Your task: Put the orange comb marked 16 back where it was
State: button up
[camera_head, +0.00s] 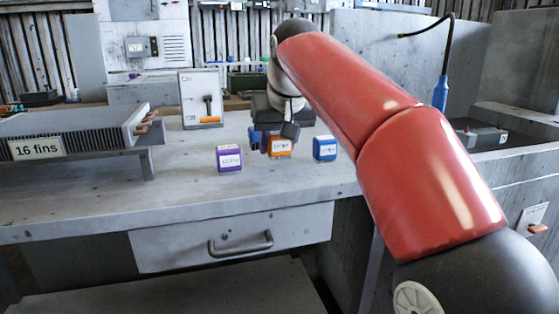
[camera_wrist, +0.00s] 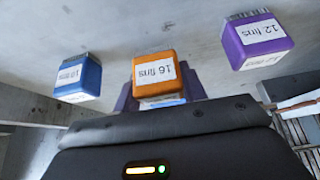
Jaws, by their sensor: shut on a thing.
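The orange comb (camera_head: 280,147) is at the bench's middle, between the purple and blue combs. In the wrist view the orange comb (camera_wrist: 155,78) shows an upside-down "16 fins" label. My gripper (camera_head: 270,143) is shut on it, with dark blue-purple fingers beside it; the fingers are partly hidden behind the comb in the wrist view. I cannot tell whether the comb touches the bench or is slightly raised. The purple comb (camera_head: 229,158), labelled "12 fins" in the wrist view (camera_wrist: 258,40), and the blue comb (camera_head: 325,148) stand apart from it.
A finned metal housing with a "16 fins" sign (camera_head: 37,148) stands on the bench (camera_head: 180,190) at left. An upright panel (camera_head: 201,90) with an orange-handled part is behind. A blue tool (camera_head: 440,93) hangs at right. The front of the bench is clear.

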jog(key=shift+f+b, duration=0.4)
jog(key=shift+f, duration=0.65)
jog(key=o, duration=1.2)
jog(key=shift+c, duration=0.2)
jog(key=shift+r, duration=0.5)
jog(key=p+v, duration=0.3)
jog(key=v, duration=0.8)
jog(key=shift+s+r+p, duration=0.2)
jog(key=shift+s+p, duration=0.05)
jog(key=shift+p, duration=0.1)
jog(key=shift+d, duration=0.1)
jog(key=s+d+f+m, duration=0.1)
jog(key=s+d+f, duration=0.3)
jog(key=s+f, duration=0.3)
jog(key=s+d+f+m+h, duration=0.1)
jog(key=s+d+f, duration=0.4)
jog(key=f, duration=0.8)
jog(key=s+d+f+m, duration=0.1)
jog(key=s+d+f, duration=0.4)
jog(key=s+f, duration=0.4)
notch_tip(320, 180, down, 2)
jog(key=shift+s+f+h, duration=0.1)
jog(key=shift+s+h, duration=0.2)
jog(key=shift+s, duration=0.05)
